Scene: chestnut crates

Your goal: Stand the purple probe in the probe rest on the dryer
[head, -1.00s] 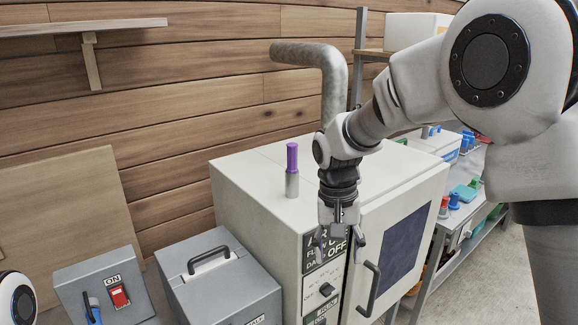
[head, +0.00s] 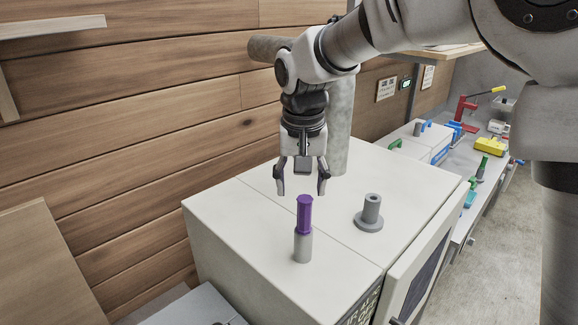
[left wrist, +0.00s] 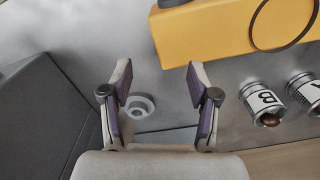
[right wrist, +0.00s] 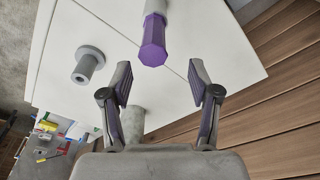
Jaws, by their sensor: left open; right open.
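The purple probe (head: 304,215) stands upright on top of the white dryer (head: 345,257); its lower part is a plain grey cylinder. It also shows in the right wrist view (right wrist: 153,42). The grey flanged tube, seemingly the probe rest (head: 371,212), stands empty on the dryer, right of the probe; the right wrist view shows it too (right wrist: 88,65). My right gripper (head: 301,186) is open and empty, pointing down just above the probe's top, not touching it. My left gripper (left wrist: 157,82) is open and empty, away from the dryer, visible only in its own wrist view.
A thick grey pipe (head: 340,125) rises behind the dryer, close to my right arm. A wooden wall runs along the left. A bench with coloured tools (head: 490,145) is at right. The left wrist view shows a yellow box (left wrist: 215,32) and labelled jars (left wrist: 265,100).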

